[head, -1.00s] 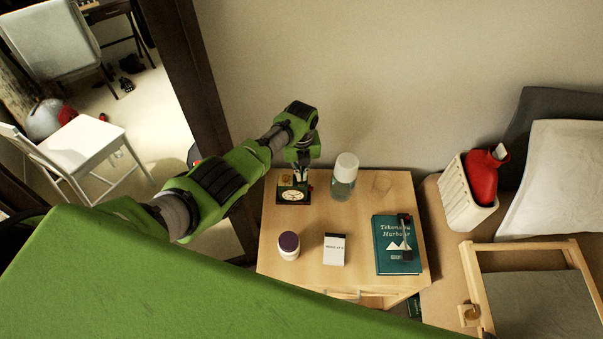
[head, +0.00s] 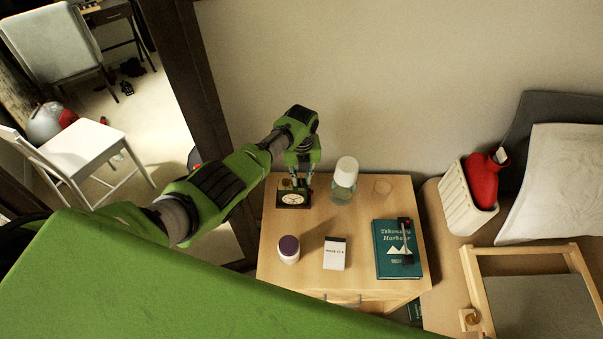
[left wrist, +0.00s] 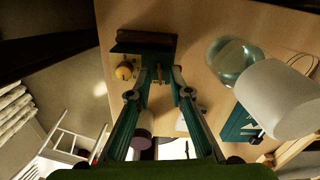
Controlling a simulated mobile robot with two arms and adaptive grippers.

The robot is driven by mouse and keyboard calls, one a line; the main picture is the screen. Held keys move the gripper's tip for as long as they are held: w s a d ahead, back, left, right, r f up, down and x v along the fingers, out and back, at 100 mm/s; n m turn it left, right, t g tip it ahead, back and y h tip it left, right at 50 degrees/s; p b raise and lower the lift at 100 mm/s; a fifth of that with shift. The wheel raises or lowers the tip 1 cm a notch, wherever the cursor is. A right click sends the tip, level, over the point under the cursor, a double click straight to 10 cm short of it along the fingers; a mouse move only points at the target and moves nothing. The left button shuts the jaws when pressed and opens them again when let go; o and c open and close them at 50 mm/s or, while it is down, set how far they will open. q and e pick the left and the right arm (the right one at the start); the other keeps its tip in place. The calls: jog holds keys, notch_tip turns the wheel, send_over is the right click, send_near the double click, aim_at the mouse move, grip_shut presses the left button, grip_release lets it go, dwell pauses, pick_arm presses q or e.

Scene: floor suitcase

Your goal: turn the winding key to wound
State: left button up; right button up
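A small dark green clock with a white dial (head: 293,198) stands at the back left of the wooden nightstand. In the left wrist view its dark body (left wrist: 145,42) is at the top. My left gripper (head: 301,182) reaches down from above and behind the clock. In the left wrist view its fingertips (left wrist: 163,73) are apart, with a small brass piece that looks like the winding key (left wrist: 159,73) between them. I cannot tell whether they touch it. A round yellow-brass knob (left wrist: 125,71) is left of the fingers. My right gripper is not in view.
A purple-lidded jar (head: 288,249), a white box (head: 335,253) and a teal book (head: 390,262) are nearer the front of the nightstand (head: 355,220). The wall is close behind.

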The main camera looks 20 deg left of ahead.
aim_at(301, 181)
pick_arm(q)
notch_tip(301, 181, up, 12)
dwell(0.6)
jog(key=shift+f, duration=0.1)
